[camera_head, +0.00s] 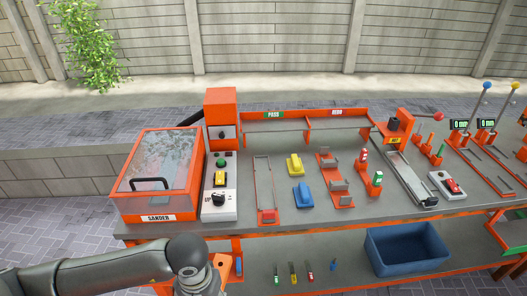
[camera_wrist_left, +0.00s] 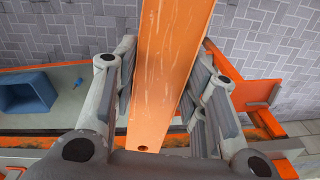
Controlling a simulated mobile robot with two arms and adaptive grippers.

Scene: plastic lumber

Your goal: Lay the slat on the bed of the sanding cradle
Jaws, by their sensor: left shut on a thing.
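My left gripper (camera_wrist_left: 167,58) is shut on a long orange slat (camera_wrist_left: 172,75) in the left wrist view, with one finger along each side. The slat's near end has a small dark hole, and its far end runs out of the picture. An orange fixture with grey supports (camera_head: 335,181) stands empty mid-bench and may be the sanding cradle; no label confirms this. The sander (camera_head: 158,174), a box with a clear, shut lid, stands at the left end.
A control panel (camera_head: 220,186) stands right of the sander. Yellow (camera_head: 295,165) and blue (camera_head: 303,194) blocks lie beside a narrow orange-framed strip (camera_head: 265,190). PASS and REDO bays (camera_head: 308,127) line the back. A blue bin (camera_head: 407,249) sits on the lower shelf.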

